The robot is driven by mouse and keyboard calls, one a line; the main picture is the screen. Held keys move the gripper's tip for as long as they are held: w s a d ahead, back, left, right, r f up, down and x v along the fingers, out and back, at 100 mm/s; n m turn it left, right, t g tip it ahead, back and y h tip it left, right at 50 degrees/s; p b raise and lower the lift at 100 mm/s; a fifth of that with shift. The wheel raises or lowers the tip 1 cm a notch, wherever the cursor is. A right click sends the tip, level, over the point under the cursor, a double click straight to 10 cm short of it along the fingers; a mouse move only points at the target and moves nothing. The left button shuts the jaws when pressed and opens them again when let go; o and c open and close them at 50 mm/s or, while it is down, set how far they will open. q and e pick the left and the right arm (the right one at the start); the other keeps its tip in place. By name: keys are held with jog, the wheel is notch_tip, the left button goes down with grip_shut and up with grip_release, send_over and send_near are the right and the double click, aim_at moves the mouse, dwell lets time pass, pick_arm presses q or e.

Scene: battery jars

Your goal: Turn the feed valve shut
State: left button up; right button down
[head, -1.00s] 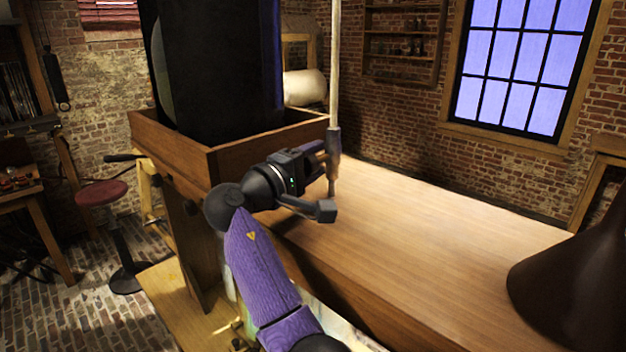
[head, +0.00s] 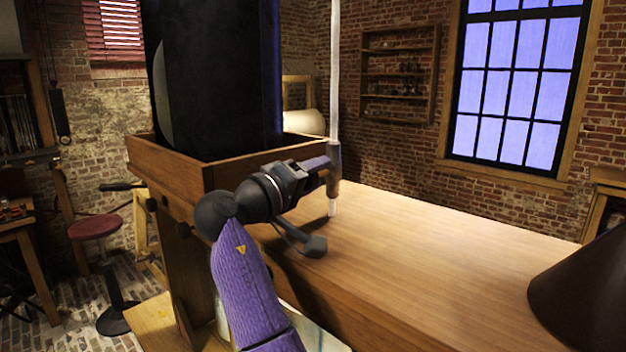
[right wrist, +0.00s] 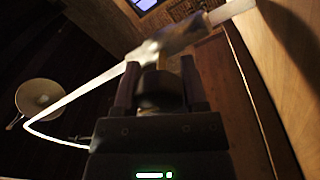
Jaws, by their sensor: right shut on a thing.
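The feed valve (head: 334,165) shows in the head view as a dark fitting on a pale upright tube (head: 335,70), with a short pale end below it, over the wooden bench top. My right gripper (head: 324,167) is at the fitting from the left, its fingers reaching its side. In the right wrist view the fingers of my right gripper (right wrist: 157,90) are closed around a dark rounded part, seemingly the valve's handle. The dark valve body (right wrist: 180,38) lies just beyond the fingertips. The handle's exact angle is hard to tell. My left gripper is out of view.
A wooden box (head: 180,165) holding a large dark jar (head: 215,80) stands left of the valve. A dark brown cone-shaped thing (head: 585,290) stands at the right. The bench top (head: 420,260) between is clear. A red stool (head: 95,228) is at far left.

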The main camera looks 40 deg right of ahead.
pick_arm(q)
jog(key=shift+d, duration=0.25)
pick_arm(e)
jog(key=shift+f, duration=0.1)
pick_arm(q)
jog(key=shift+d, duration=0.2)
pick_arm(e)
jog(key=shift+c, duration=0.7)
grip_release()
jog(key=shift+a, duration=0.1)
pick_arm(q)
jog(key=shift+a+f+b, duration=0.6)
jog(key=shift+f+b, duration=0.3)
pick_arm(e)
jog(key=a, duration=0.9)
jog(key=shift+s+a+f, duration=0.35)
jog(key=shift+s+a, duration=0.05)
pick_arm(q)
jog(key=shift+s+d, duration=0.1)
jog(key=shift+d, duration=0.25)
